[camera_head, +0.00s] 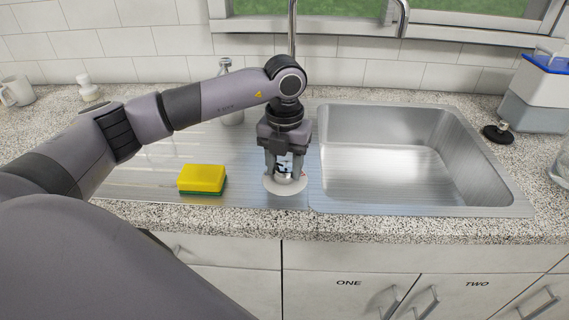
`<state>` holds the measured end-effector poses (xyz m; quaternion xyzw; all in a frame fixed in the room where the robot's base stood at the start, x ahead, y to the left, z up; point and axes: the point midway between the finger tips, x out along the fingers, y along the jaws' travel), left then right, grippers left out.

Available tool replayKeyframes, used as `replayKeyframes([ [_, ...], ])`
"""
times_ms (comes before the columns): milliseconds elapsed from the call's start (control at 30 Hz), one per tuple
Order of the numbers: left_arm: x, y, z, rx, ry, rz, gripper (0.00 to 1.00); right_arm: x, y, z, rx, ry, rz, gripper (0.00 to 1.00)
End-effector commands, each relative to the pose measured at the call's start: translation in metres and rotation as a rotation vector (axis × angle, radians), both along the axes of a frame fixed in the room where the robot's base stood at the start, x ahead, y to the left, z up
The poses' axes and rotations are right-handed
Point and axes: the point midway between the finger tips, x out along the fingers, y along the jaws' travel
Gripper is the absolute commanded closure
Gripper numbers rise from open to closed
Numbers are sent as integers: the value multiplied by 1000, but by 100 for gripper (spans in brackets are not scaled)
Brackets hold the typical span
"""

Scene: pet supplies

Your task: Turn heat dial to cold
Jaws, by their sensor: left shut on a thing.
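My left gripper (285,172) points straight down over the steel drainboard, left of the sink basin. It is shut on a small white piece with dark markings (283,168). That piece is at the middle of a round white base (271,188), which lies flat on the steel. The fingers hide much of the piece, so I cannot tell whether it is the heat dial or which way it points. No cold marking can be read. My right gripper is not in view.
A yellow and green sponge (202,179) lies left of the gripper. The empty sink basin (385,178) is to the right. A dark round object (498,133) and a blue-and-white container (540,85) stand farther right.

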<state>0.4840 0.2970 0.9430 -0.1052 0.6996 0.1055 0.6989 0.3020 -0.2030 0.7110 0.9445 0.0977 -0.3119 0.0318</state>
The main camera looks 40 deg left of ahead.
Motion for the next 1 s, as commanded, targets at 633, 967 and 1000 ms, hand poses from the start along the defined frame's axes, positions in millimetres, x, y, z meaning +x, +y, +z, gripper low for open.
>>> replayKeyframes([
  [633,0,0,1,0,-2,6,27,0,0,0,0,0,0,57],
  [967,1,0,29,-2,-8,6,27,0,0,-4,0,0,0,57],
  [1000,1,0,36,-1,-7,6,27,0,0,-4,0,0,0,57],
])
